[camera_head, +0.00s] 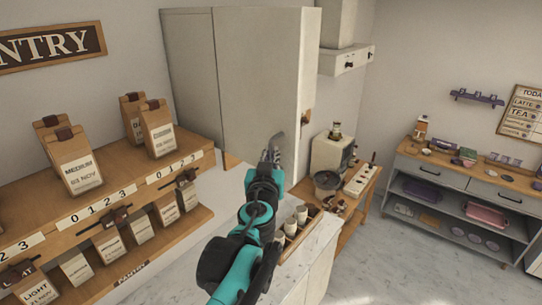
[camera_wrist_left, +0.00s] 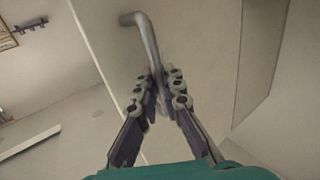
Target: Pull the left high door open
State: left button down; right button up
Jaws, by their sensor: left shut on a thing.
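The tall pale high cabinet (camera_head: 255,75) stands against the back wall in the head view, with a vertical seam between its panels. My left gripper (camera_head: 271,154) is in front of its lower part, at the end of my teal and black arm. In the left wrist view a grey bent bar handle (camera_wrist_left: 146,38) stands out from a pale door panel (camera_wrist_left: 195,60). My left gripper (camera_wrist_left: 158,98) is shut on the lower part of this handle, with a finger on each side. I cannot tell whether the door stands ajar. My right gripper is not in view.
Wooden shelves (camera_head: 112,222) with coffee bags (camera_head: 75,162) are at left. A pale counter (camera_head: 318,250) with several small cups lies under my arm. A coffee machine (camera_head: 332,152) stands to the right. Open floor (camera_head: 400,265) lies between it and the grey sideboard (camera_head: 450,178).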

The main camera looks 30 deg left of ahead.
pick_arm(q)
jog(key=c, duration=1.6)
grip_release()
jog(key=shift+a, duration=0.1)
jog(key=shift+s+d, duration=0.35)
jog(key=shift+s, duration=0.15)
jog(key=v, duration=1.1)
jog(key=shift+a, duration=0.1)
